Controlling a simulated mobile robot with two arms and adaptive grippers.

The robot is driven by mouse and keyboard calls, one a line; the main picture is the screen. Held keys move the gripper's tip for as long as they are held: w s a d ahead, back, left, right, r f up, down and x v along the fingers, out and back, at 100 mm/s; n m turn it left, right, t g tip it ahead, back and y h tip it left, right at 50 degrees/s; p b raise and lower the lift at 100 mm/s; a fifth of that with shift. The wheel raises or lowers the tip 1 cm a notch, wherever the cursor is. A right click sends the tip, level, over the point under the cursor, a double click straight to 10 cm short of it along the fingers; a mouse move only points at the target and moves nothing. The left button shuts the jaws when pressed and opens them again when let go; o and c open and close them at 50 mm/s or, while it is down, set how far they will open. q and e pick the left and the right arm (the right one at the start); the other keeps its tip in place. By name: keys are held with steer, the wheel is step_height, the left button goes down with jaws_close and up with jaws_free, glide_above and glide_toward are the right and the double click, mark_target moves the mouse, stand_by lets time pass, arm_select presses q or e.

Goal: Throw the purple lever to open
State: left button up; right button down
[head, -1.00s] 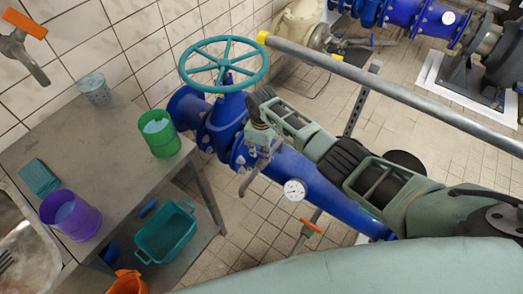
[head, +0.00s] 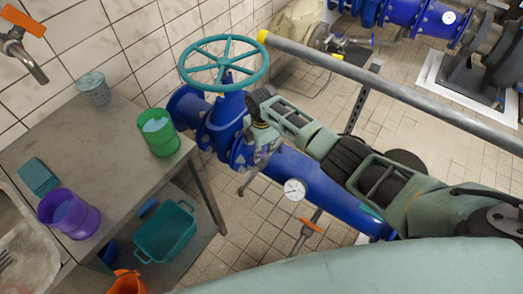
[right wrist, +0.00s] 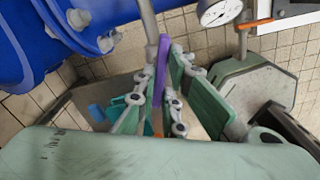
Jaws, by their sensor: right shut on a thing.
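The purple lever (right wrist: 162,62) shows in the right wrist view as a narrow upright bar beside a grey rod. My right gripper (right wrist: 160,92) has its green-padded fingers on both sides of the lever and is shut on it. In the head view my right gripper (head: 264,140) is at the blue pipe, just below the teal handwheel valve; its fingers and the lever are small there, and the lever is mostly hidden. My left gripper is not in view.
A teal handwheel (head: 223,62) stands above the blue pipe (head: 325,190), which carries a round gauge (head: 294,189). A grey rail (head: 400,95) crosses behind my right arm. A metal table (head: 105,140) at left holds a green container (head: 158,135) and a purple container (head: 68,213).

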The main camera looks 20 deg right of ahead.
mark_target(262, 153)
steer(key=shift+n+b, duration=0.35)
steer(key=shift+n, duration=1.95)
steer(key=c, duration=1.8)
jaws_free()
steer(key=shift+c, duration=0.2)
steer(key=shift+r, duration=0.1)
step_height(262, 153, up, 12)
